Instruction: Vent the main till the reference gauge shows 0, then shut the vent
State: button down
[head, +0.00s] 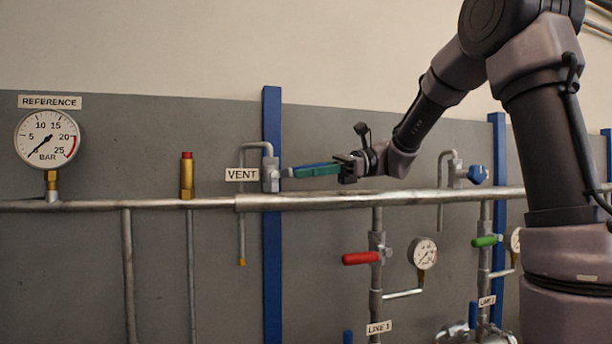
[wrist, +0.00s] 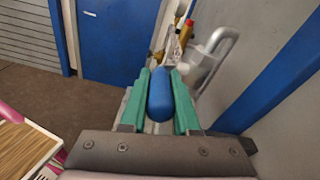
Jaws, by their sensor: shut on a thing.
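The reference gauge (head: 46,139) is at the upper left of the head view; its needle points down-left, at or very near 0. The vent valve (head: 270,176) sits above the main pipe (head: 330,200), beside the VENT label (head: 242,175). Its blue lever (head: 290,172) points right, roughly level, across the upright vent pipe. My gripper (head: 316,169) reaches in from the right, its green fingers shut on this lever. In the wrist view the blue lever (wrist: 160,95) lies between the two green fingers (wrist: 160,112). Parts of the lever are hidden by the fingers.
A brass fitting with a red top (head: 187,176) stands on the main left of the vent. Below right are a red lever (head: 361,258) with a small gauge (head: 423,253), and a green lever (head: 486,240). Another blue-handled valve (head: 478,174) is right of my gripper. Blue posts (head: 271,270) back the pipes.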

jog(key=r+h, duration=0.1)
jog(key=h, duration=0.1)
jog(key=r+t+h, duration=0.1)
jog(key=h, duration=0.1)
jog(key=shift+s+a+r, duration=0.1)
jog(key=shift+a+r, duration=0.2)
jog(key=shift+a, duration=0.1)
jog(key=h, duration=0.1)
jog(key=a+r+t+h, duration=0.1)
jog(key=h, duration=0.1)
jog(key=r+h, duration=0.1)
jog(key=shift+s+a+t+h, duration=0.2)
jog(key=shift+a+t+h, duration=0.1)
jog(key=shift+a, duration=0.05)
jog(key=shift+s+a+r+t+h, duration=0.3)
jog(key=shift+a+h, duration=0.35)
jog(key=shift+h, duration=0.55)
jog(key=shift+s+a+r+t+h, duration=0.1)
jog(key=shift+a+t+h, duration=0.4)
jog(key=shift+h, duration=0.7)
jog(key=shift+s+a+r+t+h, duration=0.2)
jog(key=shift+a+h, duration=0.55)
jog(key=shift+h, duration=0.45)
jog(key=c, duration=0.7)
grip_release()
jog(key=shift+o, duration=0.2)
jog(key=shift+r, duration=0.1)
notch_tip(320, 180, up, 7)
jog(key=shift+r, duration=0.15)
